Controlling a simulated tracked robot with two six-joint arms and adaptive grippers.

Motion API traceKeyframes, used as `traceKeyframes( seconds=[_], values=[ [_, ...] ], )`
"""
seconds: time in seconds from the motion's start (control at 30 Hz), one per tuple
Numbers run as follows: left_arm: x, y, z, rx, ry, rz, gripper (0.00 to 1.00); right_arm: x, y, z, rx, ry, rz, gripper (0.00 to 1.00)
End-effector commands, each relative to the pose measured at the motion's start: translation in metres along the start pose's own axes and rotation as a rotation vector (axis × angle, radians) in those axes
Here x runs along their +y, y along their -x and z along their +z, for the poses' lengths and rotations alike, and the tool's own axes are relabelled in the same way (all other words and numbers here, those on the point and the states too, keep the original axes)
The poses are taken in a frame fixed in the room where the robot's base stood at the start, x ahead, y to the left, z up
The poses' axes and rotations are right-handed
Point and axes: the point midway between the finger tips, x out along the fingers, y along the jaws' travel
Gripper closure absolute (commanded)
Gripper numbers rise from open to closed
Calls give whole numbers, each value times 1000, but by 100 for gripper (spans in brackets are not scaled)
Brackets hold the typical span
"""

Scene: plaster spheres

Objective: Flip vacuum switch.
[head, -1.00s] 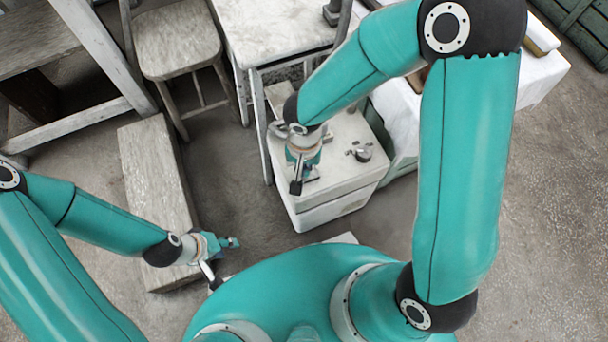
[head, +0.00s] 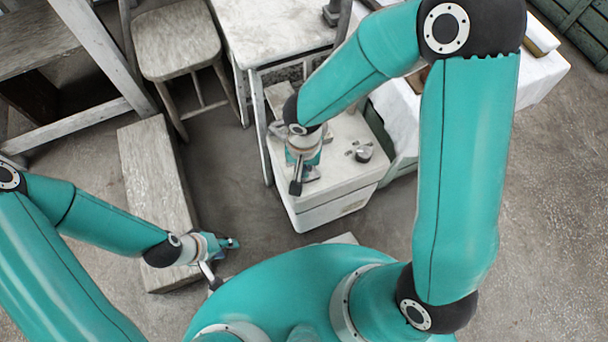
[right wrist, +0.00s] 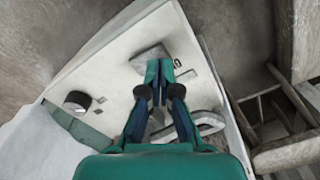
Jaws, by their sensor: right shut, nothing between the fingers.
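A white box-shaped unit (head: 345,200) stands on the floor under my right arm. In the right wrist view its top (right wrist: 118,72) carries a small grey plate (right wrist: 150,56) with dark marks beside it, which may be the switch; I cannot tell its position. My right gripper (right wrist: 160,70) is shut and empty, its fingertips over the near edge of that plate; contact cannot be told. In the head view the right gripper (head: 309,172) partly hides the plate. My left gripper (head: 233,243) is low at the left, away from the unit; its fingers are too small to read.
A dark round knob (right wrist: 76,102) sits on the unit's top, and shows in the head view (head: 362,152). A pale loop-shaped handle (right wrist: 200,125) lies beside my right fingers. A chair (head: 175,40), a table (head: 275,25) and a long block (head: 155,180) stand around.

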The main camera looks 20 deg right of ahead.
Motion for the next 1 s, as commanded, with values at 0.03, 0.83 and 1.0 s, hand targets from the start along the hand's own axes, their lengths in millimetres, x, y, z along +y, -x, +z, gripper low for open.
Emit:
traceKeyframes(
  seconds=[0.03,0.83,1.0],
  values=[
    [0,0,0,0,0,0,60,0,0,0,0,0,0,100],
    [-4,-11,0,0,0,0,60,0,-10,0,0,0,0,100],
    [-5,-13,0,0,0,0,60,0,-12,0,0,-1,0,100]
  ],
)
